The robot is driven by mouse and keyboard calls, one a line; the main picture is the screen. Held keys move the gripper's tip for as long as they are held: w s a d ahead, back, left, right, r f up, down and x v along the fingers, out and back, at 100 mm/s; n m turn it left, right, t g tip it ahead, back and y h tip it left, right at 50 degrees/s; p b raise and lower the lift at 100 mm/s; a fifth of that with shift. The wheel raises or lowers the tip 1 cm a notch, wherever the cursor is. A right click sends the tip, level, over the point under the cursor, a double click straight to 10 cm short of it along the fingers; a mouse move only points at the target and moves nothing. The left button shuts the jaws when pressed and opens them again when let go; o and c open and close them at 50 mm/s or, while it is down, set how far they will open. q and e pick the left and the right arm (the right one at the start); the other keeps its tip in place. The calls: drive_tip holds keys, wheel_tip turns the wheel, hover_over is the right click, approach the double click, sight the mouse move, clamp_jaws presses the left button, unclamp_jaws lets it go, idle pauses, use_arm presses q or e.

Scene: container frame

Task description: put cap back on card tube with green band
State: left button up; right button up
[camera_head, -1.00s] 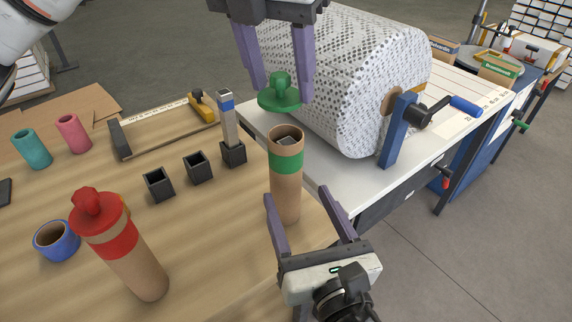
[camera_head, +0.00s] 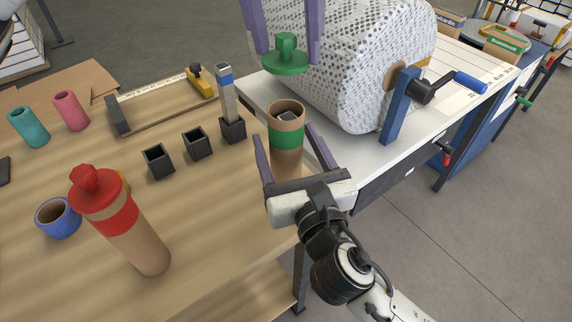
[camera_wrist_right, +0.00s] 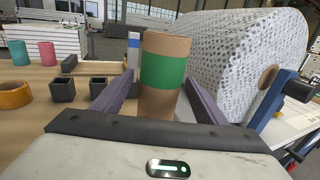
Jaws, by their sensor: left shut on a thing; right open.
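The card tube with the green band (camera_head: 286,137) stands upright at the table's right edge, its top open and something grey inside. It also shows in the right wrist view (camera_wrist_right: 163,72). The green cap (camera_head: 287,58) hangs above the tube's mouth, apart from it. My left gripper (camera_head: 287,48) is shut on the cap's knob from above. My right gripper (camera_head: 284,138) is open, with one finger on either side of the tube below the rim. Whether its fingers touch the tube cannot be told.
A red-banded tube with a red cap (camera_head: 122,222) stands at front left. A blue ring (camera_head: 57,218), teal (camera_head: 28,127) and pink (camera_head: 70,111) tubes, and black holders (camera_head: 158,162) are on the table (camera_head: 205,230). A large wrapped roll (camera_head: 350,65) sits behind on a white bench.

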sight(284, 59)
drive_tip(key=shift+x, duration=2.5)
drive_tip(key=c, duration=1.5)
use_arm(q)
drive_tip(key=shift+f, duration=2.45)
use_arm(e)
drive_tip(key=shift+c, duration=0.4)
